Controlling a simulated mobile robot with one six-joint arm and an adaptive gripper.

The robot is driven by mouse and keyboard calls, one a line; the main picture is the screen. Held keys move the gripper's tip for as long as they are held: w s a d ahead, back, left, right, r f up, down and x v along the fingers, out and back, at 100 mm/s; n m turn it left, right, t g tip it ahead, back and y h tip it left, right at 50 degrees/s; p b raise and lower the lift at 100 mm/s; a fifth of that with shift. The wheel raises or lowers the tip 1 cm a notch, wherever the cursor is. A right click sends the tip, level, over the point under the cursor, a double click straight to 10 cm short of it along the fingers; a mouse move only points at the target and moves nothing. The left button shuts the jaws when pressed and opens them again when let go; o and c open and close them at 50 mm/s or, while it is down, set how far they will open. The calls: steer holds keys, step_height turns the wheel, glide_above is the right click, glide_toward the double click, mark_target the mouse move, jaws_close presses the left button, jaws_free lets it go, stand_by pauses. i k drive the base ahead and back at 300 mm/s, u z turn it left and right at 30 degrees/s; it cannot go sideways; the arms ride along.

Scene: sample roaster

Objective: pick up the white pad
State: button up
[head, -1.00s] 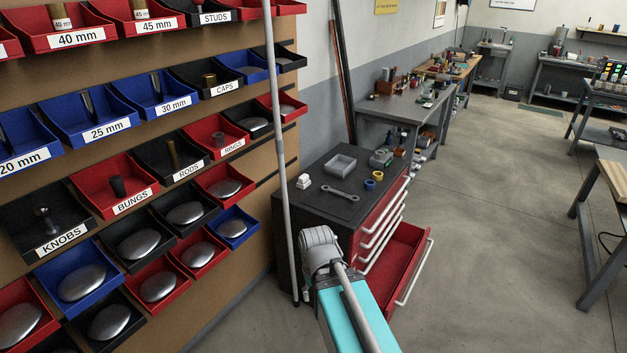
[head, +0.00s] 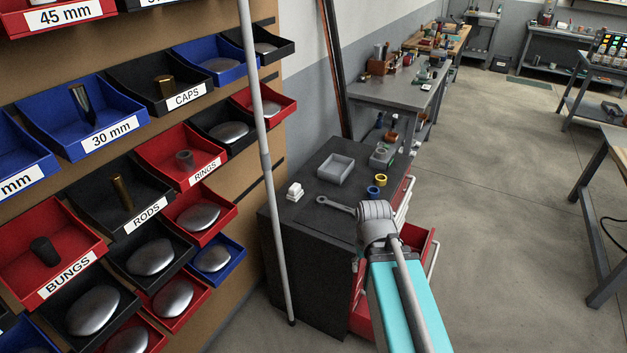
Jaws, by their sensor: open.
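A small white item (head: 295,192), which looks like the white pad, lies on the left part of the dark top of the tool cabinet (head: 318,205). It appears to be a low stack or block; it is too small to tell its details.
On the cabinet top are a grey tray (head: 336,169), a wrench (head: 334,204) and yellow and blue rings (head: 376,186). A grey pole (head: 266,160) stands close left of the cabinet. A red drawer (head: 417,243) is open.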

mark_target(295, 193)
steer(key=u, duration=0.05)
steer(key=i, duration=1.1)
steer(key=u, duration=0.4)
